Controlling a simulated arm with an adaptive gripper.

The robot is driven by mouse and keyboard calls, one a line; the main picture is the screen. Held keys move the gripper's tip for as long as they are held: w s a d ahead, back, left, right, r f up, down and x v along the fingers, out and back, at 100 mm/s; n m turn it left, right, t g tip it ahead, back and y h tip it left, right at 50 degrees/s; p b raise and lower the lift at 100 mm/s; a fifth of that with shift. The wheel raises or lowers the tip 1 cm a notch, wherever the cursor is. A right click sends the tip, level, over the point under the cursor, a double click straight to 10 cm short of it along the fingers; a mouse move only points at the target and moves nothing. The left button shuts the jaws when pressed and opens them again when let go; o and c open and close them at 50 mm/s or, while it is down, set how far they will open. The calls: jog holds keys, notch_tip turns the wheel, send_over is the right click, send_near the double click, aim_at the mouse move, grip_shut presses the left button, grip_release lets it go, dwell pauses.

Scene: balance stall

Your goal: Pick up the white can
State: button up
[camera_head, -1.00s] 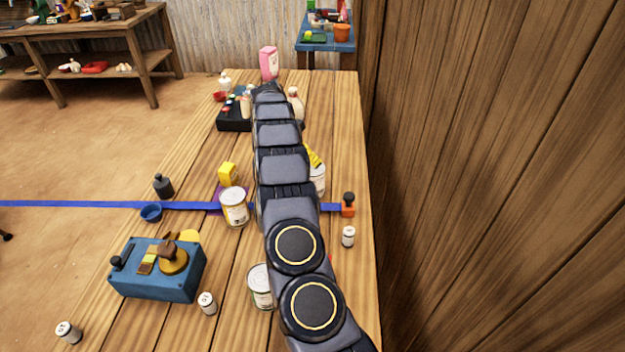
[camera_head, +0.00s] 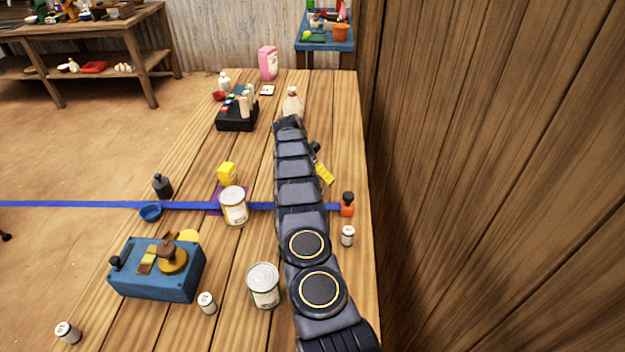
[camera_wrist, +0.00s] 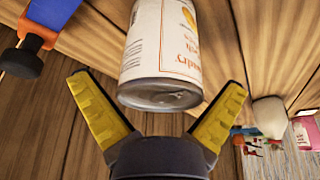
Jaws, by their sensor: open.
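A white can (camera_wrist: 165,45) with orange print and a grey metal end shows close up in the wrist view. My gripper (camera_wrist: 156,86) is open, with its two yellow-padded fingers spread either side of the can's near end. The can is just ahead of the fingers, and I see no contact. In the head view one yellow finger of my gripper (camera_head: 324,173) shows to the right of my arm. My arm hides this can there. Two other pale-labelled cans stand left of my arm, one by the blue strap (camera_head: 233,207) and one nearer (camera_head: 264,287).
An orange clamp (camera_head: 348,205) holds the blue strap (camera_head: 100,204) at the table's right edge. Small white canisters (camera_head: 348,236) stand about. A blue balance box (camera_head: 157,270) is at left. A cream bottle (camera_head: 292,104) stands beyond my arm. The wooden wall is close on the right.

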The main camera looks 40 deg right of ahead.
jog(key=c, duration=1.1)
jog(key=shift+o, duration=0.2)
jog(key=shift+r, duration=0.1)
